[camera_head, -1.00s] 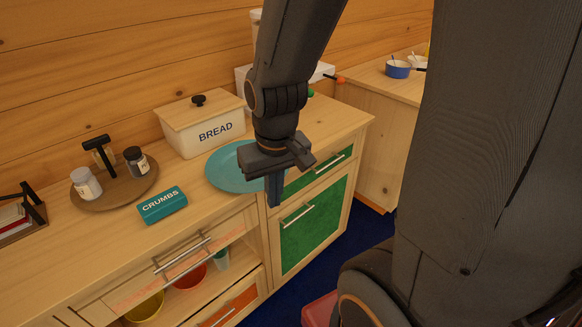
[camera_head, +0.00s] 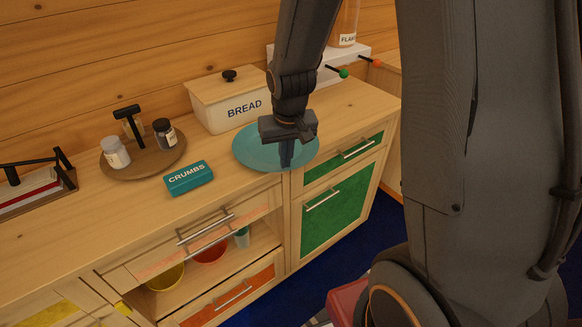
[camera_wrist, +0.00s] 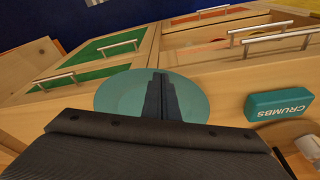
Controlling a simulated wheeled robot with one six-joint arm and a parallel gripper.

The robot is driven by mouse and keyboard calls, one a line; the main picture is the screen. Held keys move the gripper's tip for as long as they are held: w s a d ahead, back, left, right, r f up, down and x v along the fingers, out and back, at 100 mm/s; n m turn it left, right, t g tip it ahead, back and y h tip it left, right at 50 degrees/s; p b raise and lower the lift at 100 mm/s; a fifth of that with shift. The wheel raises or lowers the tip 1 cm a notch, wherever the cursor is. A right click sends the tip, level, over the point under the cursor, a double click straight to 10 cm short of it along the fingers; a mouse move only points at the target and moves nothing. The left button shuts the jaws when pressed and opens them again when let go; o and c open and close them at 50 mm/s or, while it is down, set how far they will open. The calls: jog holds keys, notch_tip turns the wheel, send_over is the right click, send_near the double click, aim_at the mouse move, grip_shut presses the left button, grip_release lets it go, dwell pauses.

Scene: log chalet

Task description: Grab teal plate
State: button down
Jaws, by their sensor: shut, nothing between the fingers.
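The teal plate (camera_head: 256,150) lies flat on the wooden counter, close to its front edge and in front of the bread box. My gripper (camera_head: 286,158) points down over the plate's front right part, with its fingers shut and nothing between them. In the wrist view the shut fingers (camera_wrist: 160,98) stand in front of the middle of the plate (camera_wrist: 120,95) and hide a strip of it. I cannot tell whether the fingertips touch the plate.
The white bread box (camera_head: 228,102) stands behind the plate. Drawer handles (camera_head: 357,148) jut from the cabinet front below. Counter to the plate's right is clear.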

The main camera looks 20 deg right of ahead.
jog(key=w, duration=0.3)
jog(key=shift+d+p, duration=0.1)
jog(key=shift+p, duration=0.25)
jog(key=shift+s+f+p, duration=0.15)
jog(key=shift+f+p, duration=0.2)
jog(key=shift+f, duration=0.5)
jog(key=shift+s, duration=0.85)
jog(key=shift+w+r+p, duration=0.15)
jog(key=shift+r+p, duration=0.55)
jog(key=shift+r, duration=0.1)
